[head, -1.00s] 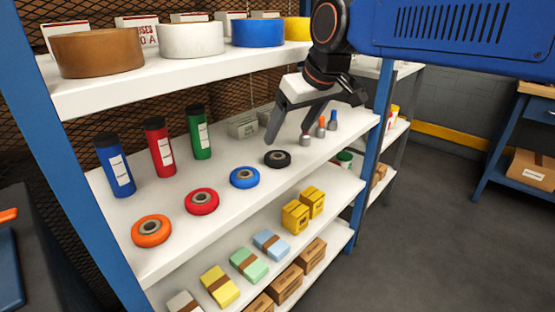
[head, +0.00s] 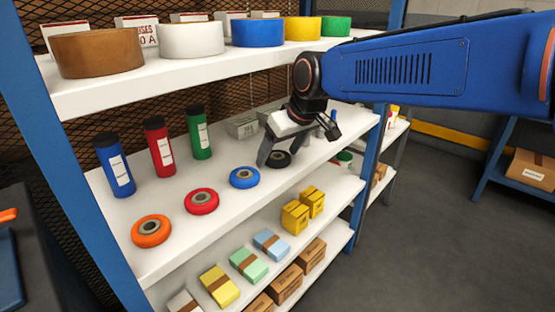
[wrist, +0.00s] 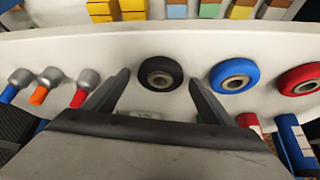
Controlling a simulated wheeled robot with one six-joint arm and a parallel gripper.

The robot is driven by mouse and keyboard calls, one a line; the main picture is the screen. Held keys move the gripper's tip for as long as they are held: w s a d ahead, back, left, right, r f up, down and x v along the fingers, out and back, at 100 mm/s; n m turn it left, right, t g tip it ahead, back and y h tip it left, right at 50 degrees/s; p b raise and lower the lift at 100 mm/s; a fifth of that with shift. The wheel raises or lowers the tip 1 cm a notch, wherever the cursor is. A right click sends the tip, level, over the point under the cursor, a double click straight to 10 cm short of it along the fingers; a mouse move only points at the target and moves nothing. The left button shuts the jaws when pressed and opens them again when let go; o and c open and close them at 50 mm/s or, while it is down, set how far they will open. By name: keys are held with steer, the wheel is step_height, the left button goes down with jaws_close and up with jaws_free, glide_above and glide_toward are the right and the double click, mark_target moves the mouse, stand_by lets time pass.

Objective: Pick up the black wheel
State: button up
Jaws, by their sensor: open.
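The black wheel (head: 279,159) lies flat on the middle shelf (head: 220,218), at the right end of a row of wheels. In the wrist view the black wheel (wrist: 160,74) shows between and just beyond the two fingertips. My gripper (head: 298,150) is open, low over the shelf at the black wheel, with one finger on its left and the other up to its right. In the wrist view my gripper (wrist: 158,78) holds nothing. The head view does not show whether a finger touches the wheel.
A blue wheel (head: 244,178) lies left of the black one, then a red wheel (head: 201,201) and an orange wheel (head: 151,231). Small grey-headed items (wrist: 49,75) stand on the other side. The upper shelf (head: 200,77) carries large tape rolls above.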

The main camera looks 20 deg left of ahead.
steer(key=shift+c, duration=0.7)
steer(key=c, duration=1)
steer(key=shift+r, duration=0.1)
steer(key=shift+c, duration=0.2)
